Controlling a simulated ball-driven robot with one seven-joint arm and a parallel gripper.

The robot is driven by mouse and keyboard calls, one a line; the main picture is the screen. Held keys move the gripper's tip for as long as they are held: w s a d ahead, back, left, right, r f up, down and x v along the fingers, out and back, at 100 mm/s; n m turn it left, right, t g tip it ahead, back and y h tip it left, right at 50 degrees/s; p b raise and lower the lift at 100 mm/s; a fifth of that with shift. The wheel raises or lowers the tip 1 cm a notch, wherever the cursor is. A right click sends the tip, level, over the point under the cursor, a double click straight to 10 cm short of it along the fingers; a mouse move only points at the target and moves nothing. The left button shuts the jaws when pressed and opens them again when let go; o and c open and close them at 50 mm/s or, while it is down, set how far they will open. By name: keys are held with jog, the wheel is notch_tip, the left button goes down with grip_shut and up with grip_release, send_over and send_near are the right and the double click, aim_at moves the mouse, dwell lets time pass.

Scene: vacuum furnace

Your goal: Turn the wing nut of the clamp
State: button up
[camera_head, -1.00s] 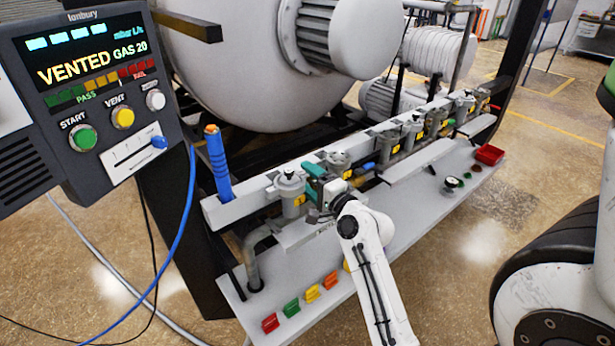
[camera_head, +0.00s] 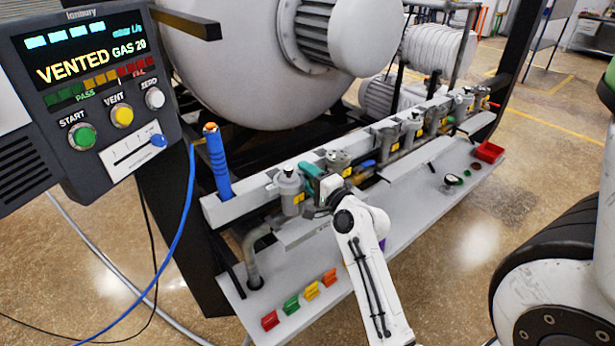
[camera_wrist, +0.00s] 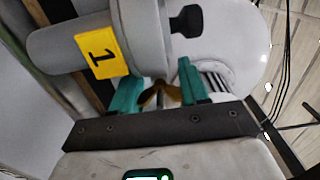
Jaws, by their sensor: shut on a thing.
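The wing nut (camera_wrist: 160,92) is a small brass-coloured piece between the teal fingers of my gripper (camera_wrist: 160,88) in the wrist view. My gripper is shut on it. The clamp is mostly hidden behind the fingers and the grey valve body (camera_wrist: 80,45), which carries a yellow label "1". In the head view my gripper (camera_head: 314,180) is at the grey rail, just right of the first grey valve (camera_head: 289,187). The wing nut cannot be made out there.
Several more valves line the rail (camera_head: 250,203) to the right. A blue wand (camera_head: 219,165) stands in the rail's left end. Coloured tags, including a red one (camera_head: 270,320), lie on the lower shelf. The control box (camera_head: 85,95) reads VENTED.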

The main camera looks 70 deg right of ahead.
jog(key=shift+f+n+b, duration=0.2)
jog(key=shift+n+b, duration=0.5)
jog(key=shift+b, duration=0.05)
jog(key=shift+r+n+b, duration=0.15)
jog(key=shift+n+b, duration=0.15)
jog(key=shift+n, duration=0.5)
jog(key=o, duration=1)
jog(key=shift+o, duration=0.2)
jog(key=b+v, duration=0.1)
jog(key=v, duration=0.9)
jog(key=shift+s+a+b, duration=0.2)
jog(key=shift+s+b, duration=0.15)
jog(key=shift+b, duration=0.05)
